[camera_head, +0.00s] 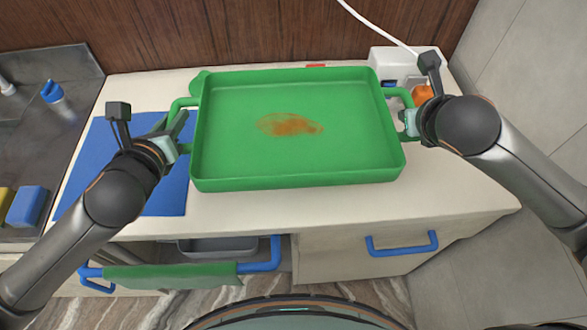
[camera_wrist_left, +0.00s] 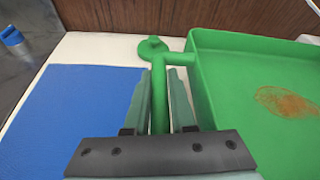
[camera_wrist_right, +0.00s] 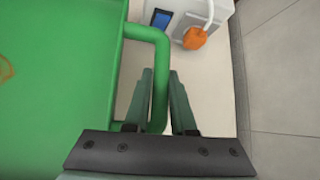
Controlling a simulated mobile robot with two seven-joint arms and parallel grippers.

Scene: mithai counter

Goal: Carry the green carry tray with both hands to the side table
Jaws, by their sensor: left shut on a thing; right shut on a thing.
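The green carry tray (camera_head: 230,182) is over the counter in the head view, with an orange-brown smear (camera_head: 289,124) on its floor. It has a loop handle at each short side. My left gripper (camera_head: 178,134) is shut on the left handle, which shows between its fingers in the left wrist view (camera_wrist_left: 159,100). My right gripper (camera_head: 409,122) is shut on the right handle, which shows between its fingers in the right wrist view (camera_wrist_right: 160,90). I cannot tell whether the tray touches the counter. No side table can be made out.
A blue mat (camera_head: 85,175) lies on the counter (camera_head: 330,210) at the left, near a sink with a blue-capped bottle (camera_head: 52,92) and a blue sponge (camera_head: 27,206). A white device (camera_head: 392,62) stands behind the tray. A drawer is open below, with a green cloth (camera_head: 170,276) at its front.

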